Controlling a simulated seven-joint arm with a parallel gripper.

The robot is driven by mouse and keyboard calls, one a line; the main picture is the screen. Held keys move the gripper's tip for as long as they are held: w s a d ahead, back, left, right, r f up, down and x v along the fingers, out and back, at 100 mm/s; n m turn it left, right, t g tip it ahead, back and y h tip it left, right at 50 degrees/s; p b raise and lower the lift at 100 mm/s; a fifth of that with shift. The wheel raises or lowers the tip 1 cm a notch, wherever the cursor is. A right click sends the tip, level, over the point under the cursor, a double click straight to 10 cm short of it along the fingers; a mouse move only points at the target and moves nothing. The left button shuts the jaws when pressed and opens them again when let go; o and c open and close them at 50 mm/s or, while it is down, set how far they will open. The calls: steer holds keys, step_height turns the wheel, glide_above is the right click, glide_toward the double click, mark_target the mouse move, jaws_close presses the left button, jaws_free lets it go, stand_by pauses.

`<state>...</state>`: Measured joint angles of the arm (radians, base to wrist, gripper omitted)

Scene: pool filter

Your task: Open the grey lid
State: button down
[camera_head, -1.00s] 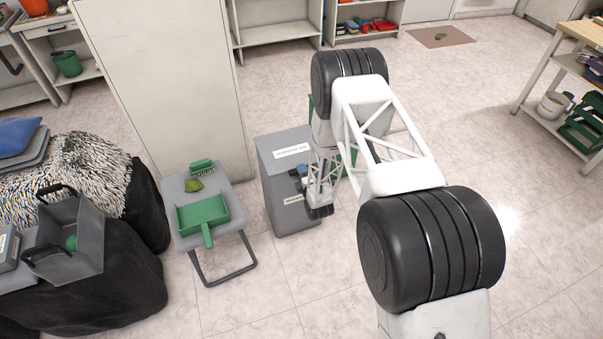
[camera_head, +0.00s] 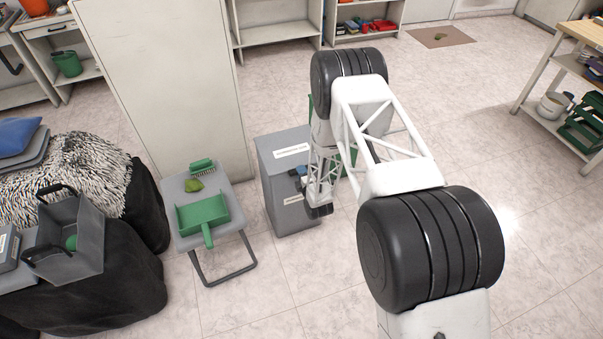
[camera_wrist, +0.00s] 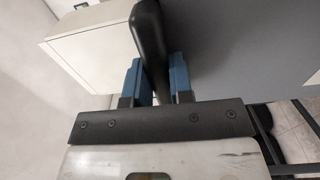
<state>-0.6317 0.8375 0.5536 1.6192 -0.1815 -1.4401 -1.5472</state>
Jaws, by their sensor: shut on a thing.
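The grey lid (camera_head: 285,147) with a white label is on top of a grey bin (camera_head: 289,216) standing on the floor, and looks closed. My gripper (camera_head: 298,173) is at the right part of the bin, largely hidden by my arm in the head view. In the wrist view, the blue fingers of my gripper (camera_wrist: 158,82) are shut on a black bar-like handle (camera_wrist: 150,35), one finger on each side. A grey surface (camera_wrist: 240,45) lies close behind the handle.
A stool (camera_head: 228,182) with a green dustpan (camera_head: 202,215) and brush (camera_head: 202,168) stands left of the bin. A tall pale cabinet (camera_head: 165,90) is behind. The floor (camera_head: 290,292) in front is clear.

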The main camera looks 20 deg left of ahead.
steer(key=shift+r, duration=0.25)
steer(key=shift+a+r+g+h, duration=0.1)
steer(key=shift+r+g+h, duration=0.35)
steer(key=shift+r, duration=0.95)
steer(key=w+a+r+g+h, duration=0.2)
steer(key=r, duration=0.5)
steer(key=w+a+r+g+h, duration=0.2)
steer(key=r+h, duration=0.1)
steer(key=r, duration=0.3)
steer(key=w+a+r, duration=1.1)
steer(key=w+a, duration=0.2)
steer(key=shift+a, duration=0.3)
steer(key=shift+f, duration=0.2)
stand_by(0.7)
